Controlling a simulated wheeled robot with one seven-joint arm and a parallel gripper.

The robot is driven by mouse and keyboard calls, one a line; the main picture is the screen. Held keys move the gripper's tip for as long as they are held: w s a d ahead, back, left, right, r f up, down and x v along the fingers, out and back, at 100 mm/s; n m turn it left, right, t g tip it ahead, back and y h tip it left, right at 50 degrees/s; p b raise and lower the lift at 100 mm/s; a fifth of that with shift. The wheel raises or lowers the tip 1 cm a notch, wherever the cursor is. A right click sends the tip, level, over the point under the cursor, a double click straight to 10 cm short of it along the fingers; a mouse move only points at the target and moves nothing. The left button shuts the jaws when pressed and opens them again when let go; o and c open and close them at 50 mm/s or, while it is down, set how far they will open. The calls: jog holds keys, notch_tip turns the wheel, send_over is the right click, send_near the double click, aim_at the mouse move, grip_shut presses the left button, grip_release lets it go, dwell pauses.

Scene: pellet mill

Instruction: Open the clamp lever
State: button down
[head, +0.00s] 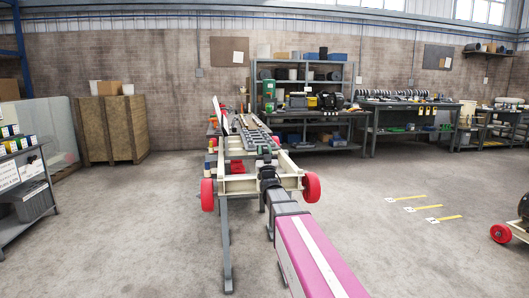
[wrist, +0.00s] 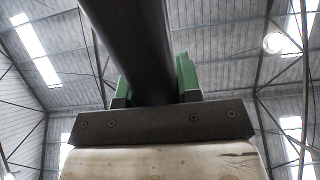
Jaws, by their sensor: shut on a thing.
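A thick dark bar, which looks like the clamp lever (wrist: 130,35), runs from the top edge of the wrist view down between my fingers. My gripper (wrist: 154,84) has green-lined fingers, one on each side of the bar, and it is shut on it. The end of the bar is hidden behind the dark plate of my gripper. In the head view my arm reaches forward to a cream frame with red wheels (head: 238,184). The lever and my fingertips are too small and covered to make out there.
A workbench (head: 405,105) and a grey shelf rack (head: 300,73) stand along the back wall. A wooden crate (head: 112,130) stands at the left, with a low shelf (head: 28,180) nearer.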

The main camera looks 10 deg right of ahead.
jog(key=c, duration=0.8)
grip_release()
jog(key=v, duration=1)
jog(key=shift+s+f, duration=0.25)
jog(key=shift+s, duration=0.1)
